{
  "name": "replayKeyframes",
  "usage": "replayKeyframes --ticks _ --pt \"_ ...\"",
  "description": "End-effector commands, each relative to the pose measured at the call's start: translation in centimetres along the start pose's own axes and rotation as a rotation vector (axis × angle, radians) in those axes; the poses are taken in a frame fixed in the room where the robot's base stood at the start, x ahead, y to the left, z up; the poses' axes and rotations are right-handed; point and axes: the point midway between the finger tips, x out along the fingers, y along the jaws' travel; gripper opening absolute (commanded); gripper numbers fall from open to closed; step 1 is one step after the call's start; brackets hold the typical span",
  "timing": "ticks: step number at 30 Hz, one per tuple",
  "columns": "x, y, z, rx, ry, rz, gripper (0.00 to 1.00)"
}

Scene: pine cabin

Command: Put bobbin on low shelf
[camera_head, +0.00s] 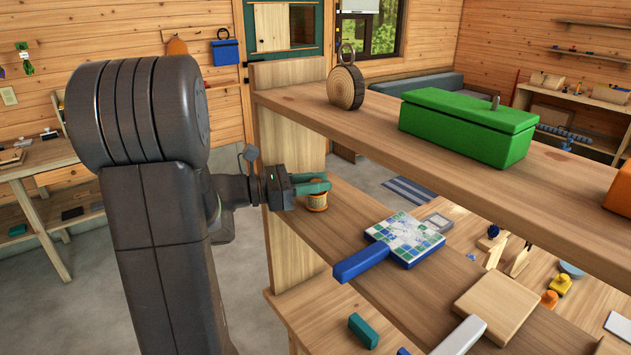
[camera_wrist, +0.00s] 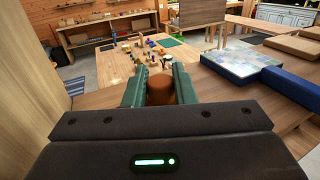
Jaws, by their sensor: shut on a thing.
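My gripper (camera_head: 318,184) has green fingers and is shut on the bobbin (camera_head: 317,203), a small tan wooden spool. In the head view the bobbin hangs below the fingers, at the left end of the lower shelf (camera_head: 315,228) of the wooden unit. Whether its base touches the board, I cannot tell. In the wrist view the brown bobbin (camera_wrist: 160,91) sits between the two green fingers, its lower part hidden by the gripper body.
The upper shelf (camera_head: 330,115) overhangs this board and bears a green box (camera_head: 467,127) and a log slice (camera_head: 345,87). A mosaic tile (camera_head: 405,237) and a blue block (camera_head: 361,262) lie to the right of the bobbin. The upright side panel (camera_head: 290,140) is close at left.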

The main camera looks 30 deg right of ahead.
Motion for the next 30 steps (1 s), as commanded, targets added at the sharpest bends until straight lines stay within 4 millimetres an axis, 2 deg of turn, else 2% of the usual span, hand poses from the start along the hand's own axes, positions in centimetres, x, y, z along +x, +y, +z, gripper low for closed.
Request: replayKeyframes --ticks 11,12,15,26,30 --pt "0.0 0.0 -0.5 0.000 0.000 0.000 0.00" --pt "0.0 0.0 -0.4 0.001 0.000 0.000 0.30" --pt "0.0 0.0 -0.4 0.001 0.000 0.000 0.45" --pt "0.0 0.0 0.2 0.002 0.000 0.000 0.45" --pt "-1.7 0.1 -0.2 0.002 0.000 0.004 0.45"
